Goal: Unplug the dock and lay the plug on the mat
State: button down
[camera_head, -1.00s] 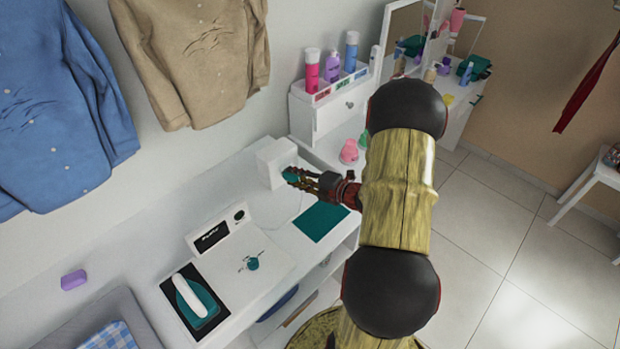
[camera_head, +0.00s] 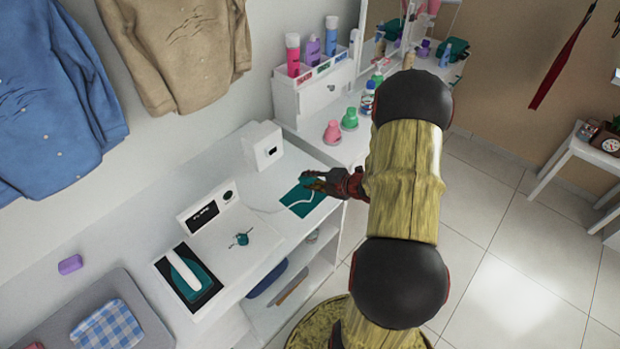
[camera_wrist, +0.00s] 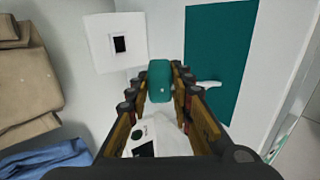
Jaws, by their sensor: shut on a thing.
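The teal plug (camera_head: 306,177) is held between the fingers of my gripper (camera_head: 314,183). In the wrist view, the plug (camera_wrist: 160,82) sits between the two fingertips (camera_wrist: 160,72), which are shut on its sides. The teal mat (camera_head: 296,205) lies on the white shelf. My gripper is over its far right end in the head view; in the wrist view the mat (camera_wrist: 222,45) shows right of the plug. The gap beneath the plug is hard to judge. The white outlet box (camera_head: 262,146) has an empty dark socket, also seen in the wrist view (camera_wrist: 119,44). The white dock (camera_head: 207,211) has a dark display.
Bottles (camera_head: 293,55) and the pink (camera_head: 332,132) and green items stand farther right. Hanging shirts (camera_head: 180,48) are at the upper left.

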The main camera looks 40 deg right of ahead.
jog(key=shift+f+b, duration=2.8)
jog(key=shift+f, duration=0.15)
jog(key=c, duration=1.5)
grip_release()
jog(key=shift+c, duration=0.2)
jog(key=o, duration=0.4)
jog(key=shift+c, duration=0.2)
jog(key=shift+r, duration=0.15)
jog(key=s+r+p, duration=0.1)
jog(key=r+p, duration=0.1)
jog(key=s+r+p, duration=0.1)
jog(key=r+p, duration=0.1)
jog(key=p, duration=0.1)
jog(key=s+r+p, duration=0.1)
jog(key=r+p, duration=0.1)
jog(key=r, duration=0.1)
jog(key=shift+s+d+p, duration=0.1)
jog(key=shift+s+p, duration=0.05)
jog(key=shift+p, duration=0.25)
